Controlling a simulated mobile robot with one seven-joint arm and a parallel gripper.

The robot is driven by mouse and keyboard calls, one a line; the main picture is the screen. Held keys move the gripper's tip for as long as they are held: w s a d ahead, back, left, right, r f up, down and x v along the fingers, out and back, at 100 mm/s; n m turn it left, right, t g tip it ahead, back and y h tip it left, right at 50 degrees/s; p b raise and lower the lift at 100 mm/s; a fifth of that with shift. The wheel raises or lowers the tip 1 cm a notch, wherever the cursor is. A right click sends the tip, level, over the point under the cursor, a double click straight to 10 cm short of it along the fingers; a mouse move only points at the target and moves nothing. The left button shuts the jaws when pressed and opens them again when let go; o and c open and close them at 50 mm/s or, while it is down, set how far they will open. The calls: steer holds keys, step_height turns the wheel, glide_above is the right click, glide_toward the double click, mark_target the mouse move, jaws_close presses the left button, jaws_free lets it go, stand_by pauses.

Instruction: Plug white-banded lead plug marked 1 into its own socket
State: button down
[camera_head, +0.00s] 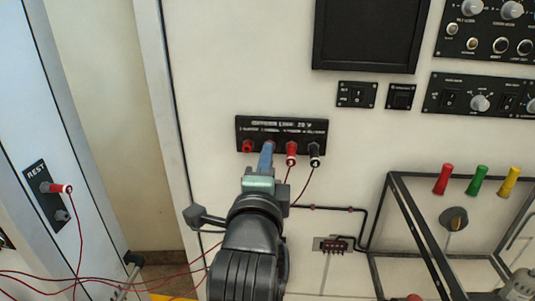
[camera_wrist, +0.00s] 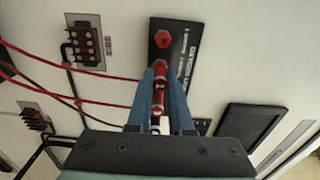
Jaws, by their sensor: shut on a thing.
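The dark socket panel (camera_head: 283,124) is on the white cabinet wall. Its leftmost red socket (camera_head: 247,146) is empty; an empty red socket also shows in the wrist view (camera_wrist: 162,40). My gripper (camera_head: 266,153) reaches the panel just right of that socket, its blue fingers hiding the position there. In the wrist view the fingers are shut on a red plug (camera_wrist: 158,98) with a pale part near the palm. I cannot read its number or tell whether it is seated. A red plug with a white band (camera_head: 291,149) and a black plug (camera_head: 314,151) sit to the right.
Another red plug with a white end (camera_head: 60,188) is in the REST holder (camera_head: 46,197) on the left. Thin red leads (camera_head: 120,277) cross the lower left. A dark frame (camera_head: 386,215) and red, green and yellow knobs (camera_head: 482,179) stand at right.

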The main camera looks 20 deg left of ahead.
steer(key=shift+s, duration=0.15)
steer(key=shift+v, duration=2.4)
